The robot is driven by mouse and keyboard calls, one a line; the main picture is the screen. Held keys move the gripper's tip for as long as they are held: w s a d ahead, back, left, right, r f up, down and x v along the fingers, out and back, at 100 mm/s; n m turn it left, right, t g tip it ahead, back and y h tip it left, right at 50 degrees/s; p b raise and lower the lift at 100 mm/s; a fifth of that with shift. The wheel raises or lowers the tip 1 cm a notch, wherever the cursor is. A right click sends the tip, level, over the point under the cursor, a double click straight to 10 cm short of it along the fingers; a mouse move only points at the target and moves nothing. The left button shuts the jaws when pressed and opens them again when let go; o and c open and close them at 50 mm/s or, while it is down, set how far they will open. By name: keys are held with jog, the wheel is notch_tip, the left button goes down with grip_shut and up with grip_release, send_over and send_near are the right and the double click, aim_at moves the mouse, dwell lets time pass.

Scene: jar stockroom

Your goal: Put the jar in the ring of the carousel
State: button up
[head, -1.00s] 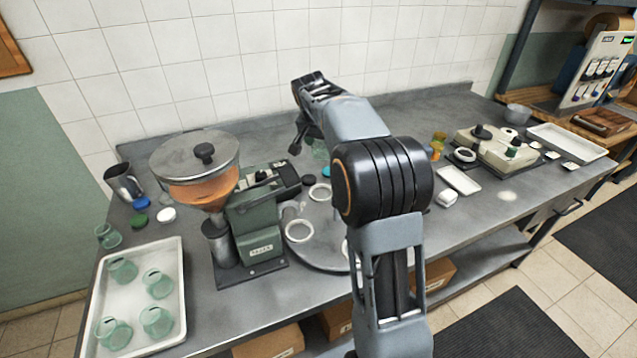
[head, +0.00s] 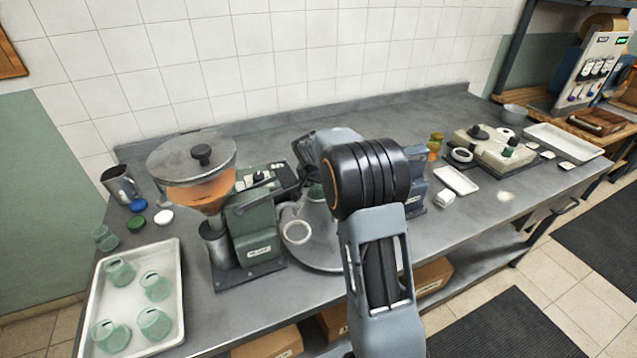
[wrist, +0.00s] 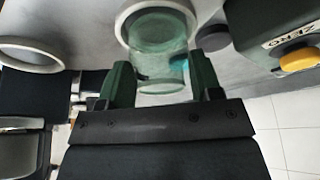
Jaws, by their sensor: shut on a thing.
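The jar (wrist: 160,50) is clear greenish glass and sits between the two green fingers of my gripper (wrist: 162,80), which is shut on it. In the wrist view a white ring (wrist: 122,24) curves around the jar's far end; I cannot tell whether the jar is inside the ring or just above it. In the head view the carousel (head: 318,256) is a grey disc with white rings, one empty ring (head: 297,232) showing at its front left. My arm hides the gripper and most of the jar there.
A green dosing machine with a hopper (head: 195,185) stands close left of the carousel. A white tray (head: 172,262) holds several green jars at the left. A scale-like device (head: 495,147) and a small white tray (head: 456,180) stand to the right.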

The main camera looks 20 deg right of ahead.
jog(key=shift+f, duration=0.25)
jog(key=o, duration=1)
jog(key=shift+r, duration=0.1)
jog(key=shift+b+v, duration=0.35)
jog(key=shift+v, duration=3.45)
